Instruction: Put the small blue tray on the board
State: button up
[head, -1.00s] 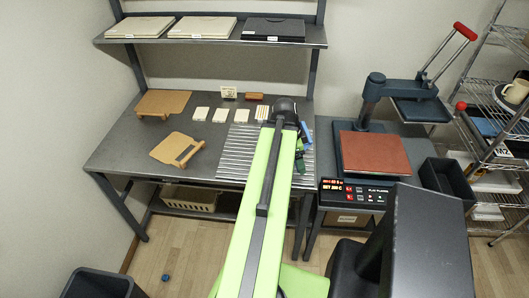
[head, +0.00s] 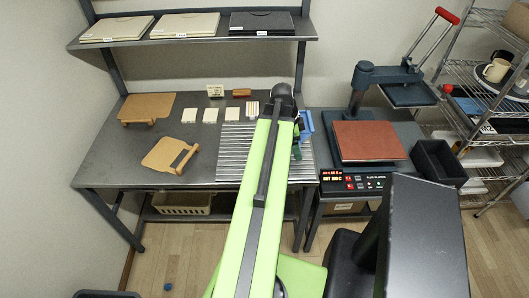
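The small blue tray (head: 306,121) shows just right of my arm's end, at the right edge of the ribbed metal part of the bench. My arm covers part of it. My gripper (head: 298,138) is at the tray, mostly hidden behind my green arm. I cannot tell whether its fingers are open or shut, or whether the tray is held or resting. Two tan boards with wooden bars lie on the left of the bench, a rear board (head: 146,106) and a front board (head: 164,155).
A heat press with a red-brown pad (head: 368,140) stands right of the bench, a black bin (head: 438,162) beside it. Pale cards (head: 210,115) lie mid-bench. A shelf (head: 200,32) with folders spans above. Wire racks stand far right. Bare bench surrounds the tan boards.

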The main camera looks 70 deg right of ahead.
jog(key=w+a+f+b, duration=0.1)
jog(key=w+f+b, duration=0.1)
jog(key=w, duration=0.1)
jog(key=w+a+f+b, duration=0.1)
jog(key=w+f+b, duration=0.1)
jog(key=w, duration=0.2)
jog(key=w+a+f+b, duration=0.1)
jog(key=w+f+b, duration=0.2)
jog(key=w, duration=0.1)
jog(key=shift+a, duration=0.15)
jog(key=shift+w+a, duration=0.1)
jog(key=shift+w, duration=0.05)
notch_tip(320, 180, down, 4)
jog(key=b, duration=0.4)
jog(key=shift+f+b, duration=0.2)
jog(key=shift+b, duration=0.1)
jog(key=shift+r, duration=0.25)
jog(key=shift+f, duration=0.2)
jog(key=o, duration=1.7)
jog(key=shift+c, duration=0.2)
jog(key=shift+r, duration=0.1)
jog(key=p+v, duration=1.2)
